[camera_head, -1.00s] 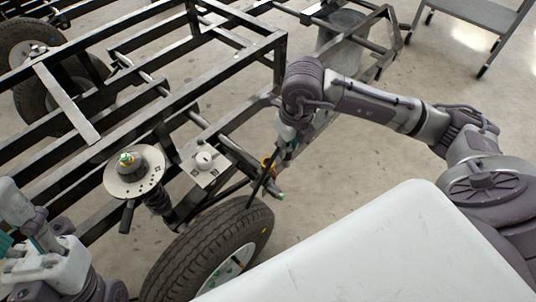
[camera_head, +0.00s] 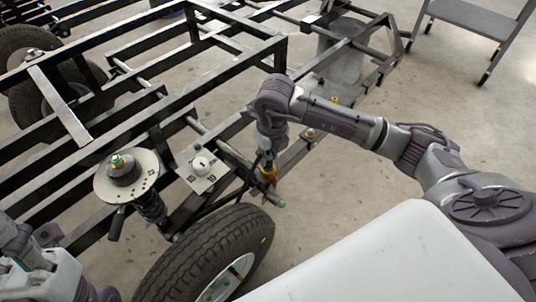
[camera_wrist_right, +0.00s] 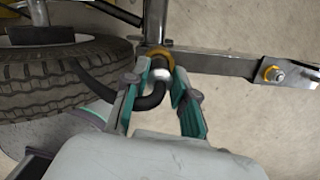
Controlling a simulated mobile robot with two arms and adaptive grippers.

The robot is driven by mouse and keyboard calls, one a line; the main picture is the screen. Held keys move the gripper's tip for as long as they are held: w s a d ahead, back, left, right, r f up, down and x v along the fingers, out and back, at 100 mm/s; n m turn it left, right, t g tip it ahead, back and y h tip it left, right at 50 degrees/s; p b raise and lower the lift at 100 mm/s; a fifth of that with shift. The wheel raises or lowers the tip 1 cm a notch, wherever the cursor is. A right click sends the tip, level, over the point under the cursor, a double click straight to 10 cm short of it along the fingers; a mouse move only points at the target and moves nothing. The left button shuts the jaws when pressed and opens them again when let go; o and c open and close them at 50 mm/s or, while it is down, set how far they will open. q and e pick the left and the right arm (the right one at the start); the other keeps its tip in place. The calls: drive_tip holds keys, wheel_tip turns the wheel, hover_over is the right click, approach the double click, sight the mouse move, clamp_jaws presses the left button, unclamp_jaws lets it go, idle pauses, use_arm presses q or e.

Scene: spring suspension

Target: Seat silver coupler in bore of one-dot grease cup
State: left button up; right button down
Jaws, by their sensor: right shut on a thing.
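My right gripper (camera_head: 267,158) points down beside the chassis rail, at a yellow ringed cup (camera_head: 268,174). In the right wrist view my right gripper's teal-lined fingers (camera_wrist_right: 158,86) are closed around the silver coupler (camera_wrist_right: 161,74) on the end of a curved black hose (camera_wrist_right: 152,101). The coupler lies in front of the yellow ring (camera_wrist_right: 157,55) and overlaps it in the picture. I cannot tell whether it is inside the bore. No dot marking is readable. My left gripper (camera_head: 40,278) is at the lower left edge, its fingers not clearly visible.
A tyre (camera_head: 205,255) stands close below the right gripper. A second yellow-ringed fitting (camera_head: 309,135) sits farther along the rail. A spring unit with a round plate (camera_head: 127,176) and a white-capped plate (camera_head: 201,166) are to the left.

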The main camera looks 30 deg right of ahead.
drive_tip(key=shift+f, duration=0.15)
drive_tip(key=c, duration=0.9)
unclamp_jaws()
drive_tip(key=shift+c, duration=0.2)
